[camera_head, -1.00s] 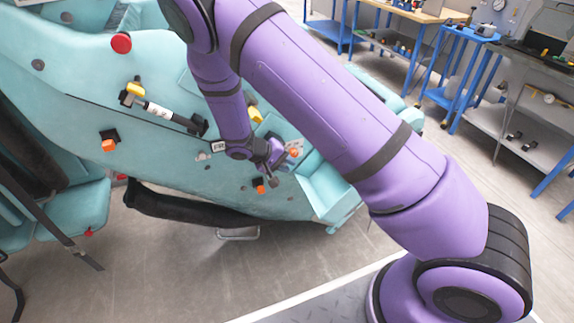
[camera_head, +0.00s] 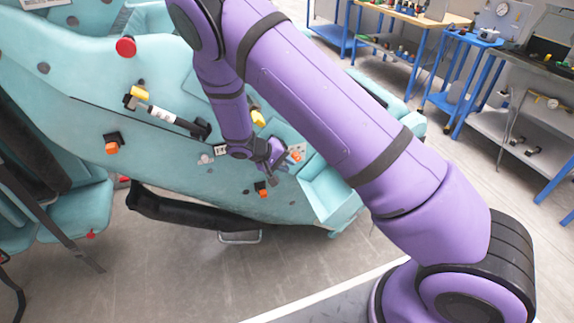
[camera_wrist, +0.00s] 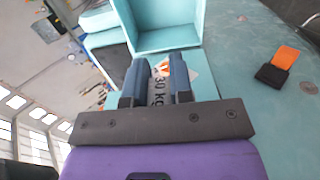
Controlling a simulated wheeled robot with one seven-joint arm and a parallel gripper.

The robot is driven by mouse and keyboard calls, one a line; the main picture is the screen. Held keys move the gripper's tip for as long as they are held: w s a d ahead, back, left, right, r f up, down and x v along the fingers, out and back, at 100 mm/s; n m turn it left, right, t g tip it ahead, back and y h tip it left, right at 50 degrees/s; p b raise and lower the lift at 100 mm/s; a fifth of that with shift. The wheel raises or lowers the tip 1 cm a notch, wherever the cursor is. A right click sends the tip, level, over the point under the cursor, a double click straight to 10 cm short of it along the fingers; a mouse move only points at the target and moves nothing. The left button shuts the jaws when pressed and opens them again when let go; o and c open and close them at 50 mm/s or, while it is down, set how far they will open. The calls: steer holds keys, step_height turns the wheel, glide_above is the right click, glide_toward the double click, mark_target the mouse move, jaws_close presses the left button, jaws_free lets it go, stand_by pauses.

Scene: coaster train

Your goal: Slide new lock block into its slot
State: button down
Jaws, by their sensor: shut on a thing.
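My gripper (camera_head: 272,176) is at the lower right side of the turquoise coaster car (camera_head: 70,85), beside a pale label with an orange mark (camera_head: 296,157). In the wrist view my gripper (camera_wrist: 158,76) has its two blue-grey fingers closed around a narrow gap. A grey piece (camera_wrist: 160,92) shows between them, taken as the lock block; it is mostly hidden, and lettering reading "30 KG" shows there. I cannot tell whether the lettering is on it or on the label behind. The slot is not clearly visible.
An open turquoise box (camera_wrist: 165,25) lies just beyond the fingers. An orange-and-black latch (camera_wrist: 278,65) is to the right on the car's side. The head view shows another orange latch (camera_head: 112,147), a red knob (camera_head: 126,46) and a yellow-ended strut (camera_head: 160,112). Blue-framed workbenches (camera_head: 440,20) stand behind.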

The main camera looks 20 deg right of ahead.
steer(key=shift+w, duration=0.85)
steer(key=c, duration=0.9)
jaws_free()
steer(key=v, duration=1)
steer(key=shift+a+r, duration=0.25)
steer(key=shift+a, duration=0.05)
